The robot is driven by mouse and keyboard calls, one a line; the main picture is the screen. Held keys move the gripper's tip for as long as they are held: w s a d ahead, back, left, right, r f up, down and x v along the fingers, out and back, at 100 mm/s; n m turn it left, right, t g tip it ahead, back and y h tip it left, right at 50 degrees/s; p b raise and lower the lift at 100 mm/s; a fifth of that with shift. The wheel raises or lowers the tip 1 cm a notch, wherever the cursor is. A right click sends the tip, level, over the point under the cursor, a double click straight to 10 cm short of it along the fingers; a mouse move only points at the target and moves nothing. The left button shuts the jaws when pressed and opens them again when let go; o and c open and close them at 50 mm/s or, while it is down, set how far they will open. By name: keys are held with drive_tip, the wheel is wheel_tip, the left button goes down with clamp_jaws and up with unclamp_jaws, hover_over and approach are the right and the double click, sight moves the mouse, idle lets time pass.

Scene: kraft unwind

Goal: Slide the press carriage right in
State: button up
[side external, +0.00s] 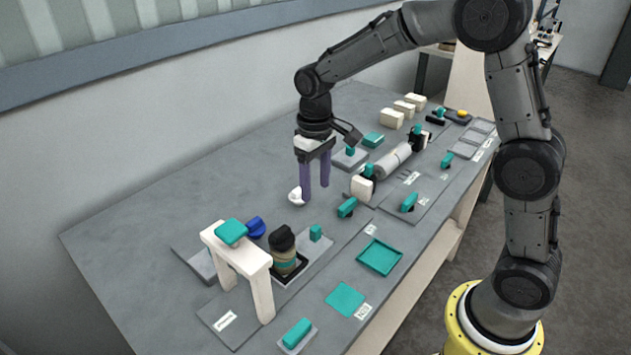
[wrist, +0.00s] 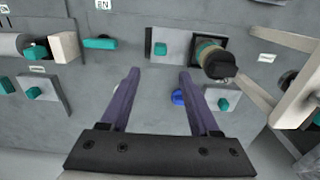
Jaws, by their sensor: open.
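The press carriage appears to be the light grey plate (side external: 325,246) with a teal upright grip (side external: 315,233) and a black square holder. A dark-capped jar (side external: 284,250) stands in the holder. The white press arch (side external: 262,262) stands beside the jar, to its left in the side view. In the wrist view the teal grip (wrist: 160,48) lies left of the jar (wrist: 215,60), and the arch (wrist: 298,100) is at the right edge. My gripper (side external: 316,190) is open and empty, above the bench behind the carriage, apart from the grip. It points down, and its purple fingers (wrist: 158,75) show in the wrist view.
A white round piece (side external: 297,196) lies near my fingers. A blue knob (side external: 255,227) is behind the arch. A grey roller (side external: 393,160) with a cream block is to the right. A teal tray (side external: 380,257) lies in front. The back left bench is clear.

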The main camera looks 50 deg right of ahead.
drive_tip(key=shift+r, duration=0.1)
drive_tip(key=shift+c, duration=0.6)
drive_tip(key=m+y, duration=0.5)
drive_tip(key=m, duration=1.3)
approach(317, 227)
drive_tip(key=shift+h, duration=0.3)
drive_tip(key=x, duration=0.9)
drive_tip(key=shift+w+a, duration=0.1)
drive_tip(key=shift+a, duration=0.25)
clamp_jaws()
